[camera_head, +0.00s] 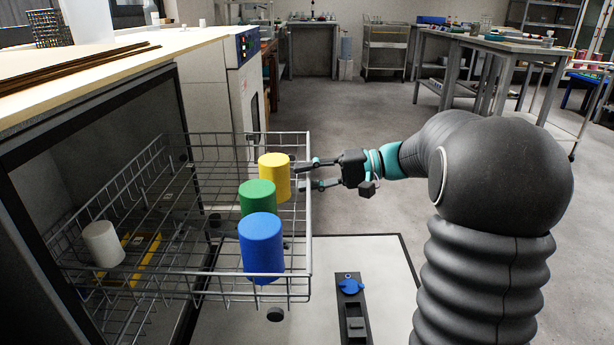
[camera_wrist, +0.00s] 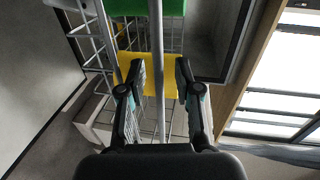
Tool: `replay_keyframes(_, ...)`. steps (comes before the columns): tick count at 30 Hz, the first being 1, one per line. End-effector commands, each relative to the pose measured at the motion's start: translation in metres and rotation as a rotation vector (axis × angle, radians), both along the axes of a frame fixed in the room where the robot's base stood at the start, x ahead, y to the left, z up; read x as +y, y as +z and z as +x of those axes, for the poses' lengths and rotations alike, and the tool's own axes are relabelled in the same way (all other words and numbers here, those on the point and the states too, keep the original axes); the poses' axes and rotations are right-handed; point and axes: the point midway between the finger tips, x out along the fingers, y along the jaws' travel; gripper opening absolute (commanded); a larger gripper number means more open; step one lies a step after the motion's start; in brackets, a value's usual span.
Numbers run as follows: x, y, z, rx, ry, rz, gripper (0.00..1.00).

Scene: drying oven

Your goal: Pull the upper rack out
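The upper rack (camera_head: 308,235) is a wire basket that sticks well out of the open drying oven (camera_head: 30,190). Yellow (camera_head: 274,172), green (camera_head: 257,196) and blue (camera_head: 261,245) cylinders stand near its outer end. My gripper (camera_head: 304,175) is at that outer end, beside the yellow cylinder. In the wrist view my gripper (camera_wrist: 157,82) is open, with a finger on each side of the rack's front bar (camera_wrist: 158,105). Gaps show between the bar and both fingers. The yellow cylinder (camera_wrist: 170,65) shows behind the fingers, and the green one (camera_wrist: 145,7) beyond it.
A white cylinder (camera_head: 103,243) stands deeper in the oven; I cannot tell on which rack. The opened oven door (camera_head: 385,255) with a blue-knobbed latch (camera_head: 350,286) lies below the rack. A white cabinet (camera_head: 225,95) stands behind. The floor (camera_head: 350,125) beyond my gripper is clear.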

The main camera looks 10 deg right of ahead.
Motion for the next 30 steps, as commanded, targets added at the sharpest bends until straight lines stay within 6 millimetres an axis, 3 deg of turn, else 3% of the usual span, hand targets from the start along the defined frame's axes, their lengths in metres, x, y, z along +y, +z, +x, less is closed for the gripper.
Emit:
replay_keyframes(7, -0.011, 0.002, -0.003, 0.001, 0.001, 0.0, 0.33)
replay_keyframes(21, -0.093, 0.019, -0.021, 0.0, -0.001, 0.0, 0.33)
replay_keyframes(30, -0.115, 0.023, -0.025, 0.0, -0.001, 0.0, 0.33)
